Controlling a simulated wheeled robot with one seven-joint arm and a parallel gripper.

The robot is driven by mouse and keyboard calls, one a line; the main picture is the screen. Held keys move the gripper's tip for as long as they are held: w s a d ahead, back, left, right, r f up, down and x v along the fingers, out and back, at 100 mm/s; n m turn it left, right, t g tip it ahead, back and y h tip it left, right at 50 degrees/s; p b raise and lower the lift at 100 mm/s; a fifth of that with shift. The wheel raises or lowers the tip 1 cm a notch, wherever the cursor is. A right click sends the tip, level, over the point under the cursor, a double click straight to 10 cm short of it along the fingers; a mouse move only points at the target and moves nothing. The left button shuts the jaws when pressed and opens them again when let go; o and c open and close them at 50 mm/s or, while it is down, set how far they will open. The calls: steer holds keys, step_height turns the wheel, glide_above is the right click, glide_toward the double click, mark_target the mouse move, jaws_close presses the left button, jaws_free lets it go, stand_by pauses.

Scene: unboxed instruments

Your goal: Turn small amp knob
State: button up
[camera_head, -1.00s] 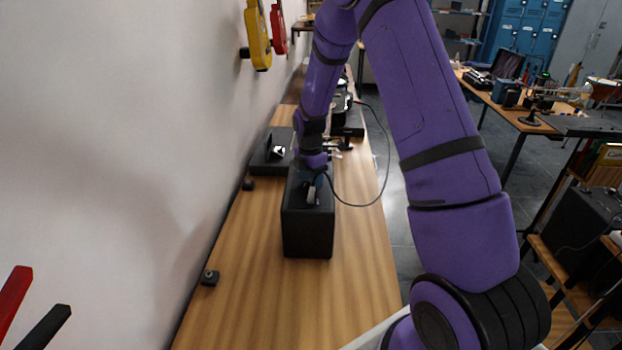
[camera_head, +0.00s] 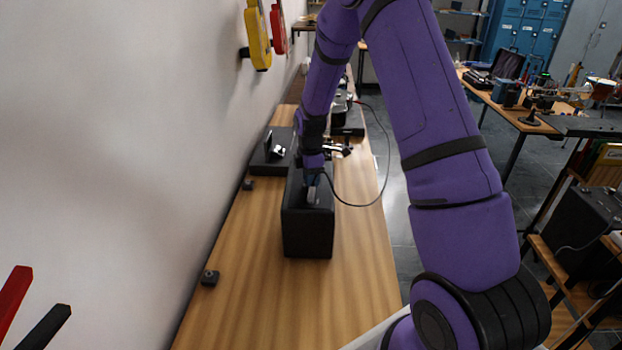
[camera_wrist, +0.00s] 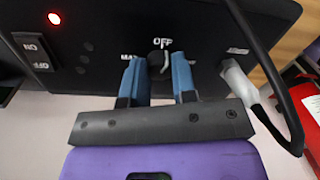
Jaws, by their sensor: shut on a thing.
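The small amp (camera_head: 307,235) is a black box on the wooden bench. My gripper (camera_head: 313,194) is at its top in the head view. In the wrist view, the amp's black panel (camera_wrist: 95,60) carries a small dark knob (camera_wrist: 157,58) with a light pointer, below the word OFF. The two blue fingers of my gripper (camera_wrist: 159,72) stand on either side of the knob and are shut on it. The fingers partly cover the panel's lettering, so the exact setting is hard to read.
A red light (camera_wrist: 54,18) glows beside an ON/OFF switch (camera_wrist: 36,52). A cable plug (camera_wrist: 238,78) sits in the panel right of my gripper. Another black device (camera_head: 268,160) stands farther back. The near bench (camera_head: 270,300) is mostly clear, with a wall at left.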

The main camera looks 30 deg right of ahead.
steer(key=m, duration=0.4)
steer(key=shift+m, duration=0.3)
steer(key=m, duration=0.3)
steer(key=shift+m, duration=0.4)
steer(key=m, duration=0.4)
steer(key=shift+d, duration=0.1)
steer(key=m, duration=0.5)
steer(key=shift+t, duration=0.3)
steer(key=m, duration=0.3)
steer(key=shift+m, duration=0.3)
steer(key=m, duration=0.3)
steer(key=shift+m, duration=0.4)
steer(key=m, duration=0.3)
steer(key=shift+m, duration=2)
